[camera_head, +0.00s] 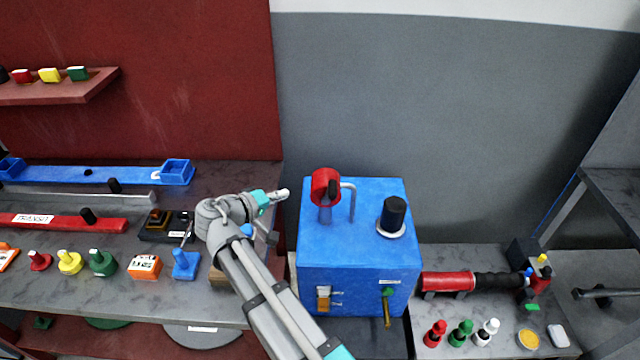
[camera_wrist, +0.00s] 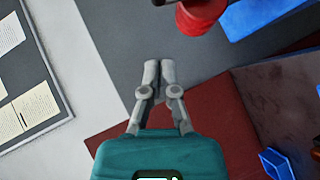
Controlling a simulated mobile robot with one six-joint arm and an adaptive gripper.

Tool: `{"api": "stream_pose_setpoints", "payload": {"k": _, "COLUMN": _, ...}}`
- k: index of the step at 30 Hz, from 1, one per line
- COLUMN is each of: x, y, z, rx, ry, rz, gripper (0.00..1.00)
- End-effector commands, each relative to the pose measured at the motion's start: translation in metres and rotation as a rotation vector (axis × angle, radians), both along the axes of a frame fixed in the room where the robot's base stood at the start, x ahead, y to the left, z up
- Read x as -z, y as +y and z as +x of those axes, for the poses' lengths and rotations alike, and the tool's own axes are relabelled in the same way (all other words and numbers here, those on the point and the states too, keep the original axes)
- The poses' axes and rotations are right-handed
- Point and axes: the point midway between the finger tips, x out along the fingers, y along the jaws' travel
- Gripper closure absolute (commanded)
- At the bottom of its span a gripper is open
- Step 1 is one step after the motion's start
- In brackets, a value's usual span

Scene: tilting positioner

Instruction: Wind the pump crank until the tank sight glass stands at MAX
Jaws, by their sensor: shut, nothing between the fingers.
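A blue box-shaped tank (camera_head: 358,250) stands in the middle of the head view. On its top is a red round crank (camera_head: 322,188) with a dark handle, beside a bent grey pipe (camera_head: 350,200). A small orange and white fitting with marks, perhaps the sight glass (camera_head: 323,300), is on the front face; its level is too small to read. My gripper (camera_head: 284,194) is shut and empty, left of the crank and apart from it. In the wrist view, its closed fingers (camera_wrist: 158,72) point toward the grey wall, and the red crank (camera_wrist: 202,14) shows at the top edge.
A black cap (camera_head: 393,213) stands on the tank top. A green and brass tap (camera_head: 388,305) is on its front. A red and black cylinder (camera_head: 460,282) lies to the right. Several knobs and blocks crowd the left bench (camera_head: 60,292). Space above the tank is free.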

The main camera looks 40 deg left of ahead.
Motion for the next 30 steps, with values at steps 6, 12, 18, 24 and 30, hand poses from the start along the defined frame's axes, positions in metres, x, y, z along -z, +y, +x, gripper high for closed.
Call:
{"api": "stream_pose_setpoints", "payload": {"k": 6, "x": -0.004, "y": 0.005, "z": -0.007, "rx": -0.013, "ry": -0.011, "rz": 0.000, "gripper": 1.00}}
{"api": "stream_pose_setpoints", "payload": {"k": 12, "x": -0.003, "y": 0.005, "z": -0.007, "rx": -0.012, "ry": -0.010, "rz": 0.000, "gripper": 1.00}}
{"api": "stream_pose_setpoints", "payload": {"k": 18, "x": -0.002, "y": 0.005, "z": -0.003, "rx": -0.011, "ry": -0.010, "rz": 0.000, "gripper": 1.00}}
{"api": "stream_pose_setpoints", "payload": {"k": 24, "x": 0.004, "y": 0.004, "z": 0.012, "rx": -0.010, "ry": -0.009, "rz": 0.001, "gripper": 1.00}}
{"api": "stream_pose_setpoints", "payload": {"k": 30, "x": 0.012, "y": 0.004, "z": 0.037, "rx": -0.009, "ry": -0.009, "rz": -0.001, "gripper": 1.00}}
